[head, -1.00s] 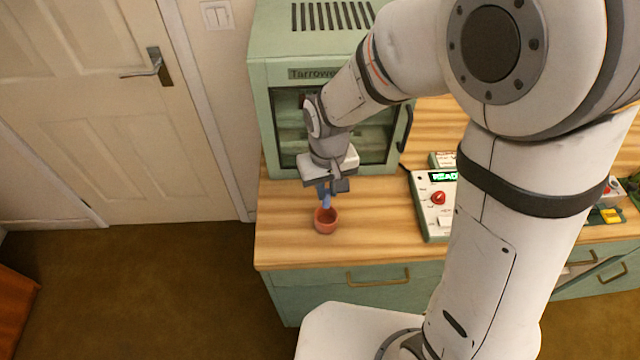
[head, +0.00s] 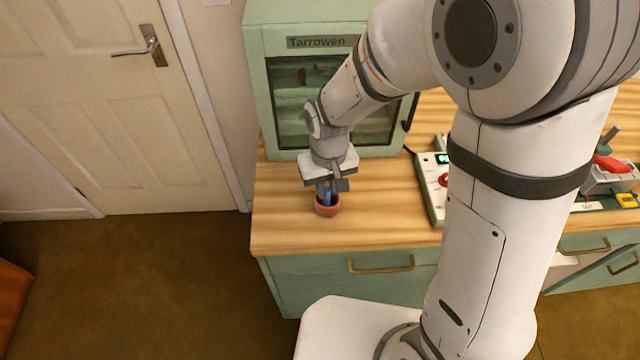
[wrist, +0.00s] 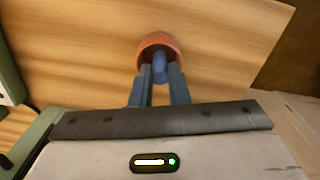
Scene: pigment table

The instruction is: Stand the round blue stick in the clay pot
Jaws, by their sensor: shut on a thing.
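The clay pot (head: 327,209) is a small terracotta cup on the wooden counter near its front left part. It also shows in the wrist view (wrist: 157,41), straight beyond the fingertips. My gripper (head: 327,190) is right above the pot, pointing down, and is shut on the round blue stick. In the wrist view the blue stick (wrist: 160,68) sits between the two fingers (wrist: 160,84), its far end at or inside the pot's mouth. Whether it touches the pot's bottom is hidden.
A green cabinet with a glass door (head: 290,90) stands behind the pot. A control box with a red knob (head: 436,185) is to the right, and a grey tray with tools (head: 612,178) farther right. The counter's front edge (head: 340,252) is close; bare wood surrounds the pot.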

